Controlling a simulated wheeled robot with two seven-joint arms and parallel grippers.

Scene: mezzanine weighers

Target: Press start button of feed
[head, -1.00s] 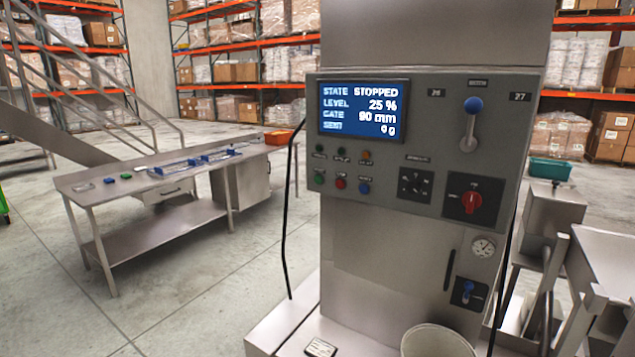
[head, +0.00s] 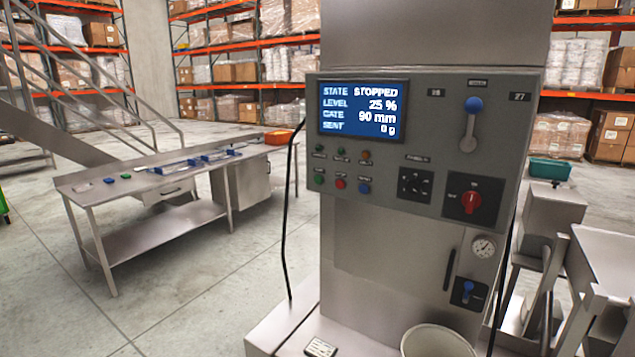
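The feed's control panel (head: 418,140) is on the front of a steel cabinet in the head view. Its screen (head: 362,110) reads STATE STOPPED, LEVEL 25 %, GATE 90 mm, SENT 0 g. Below the screen is a lower row of push buttons: a green button (head: 319,179) at the left, a red button (head: 340,183) and a blue button (head: 364,187). Small lamps sit above them; the labels are too small to read. Neither of my grippers shows in the view.
The panel also has a blue-knobbed lever (head: 470,125), a black dial (head: 414,185) and a red rotary switch (head: 471,202). A white bucket (head: 436,341) stands below. A steel workbench (head: 150,185) is at the left. A black cable hangs left of the cabinet.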

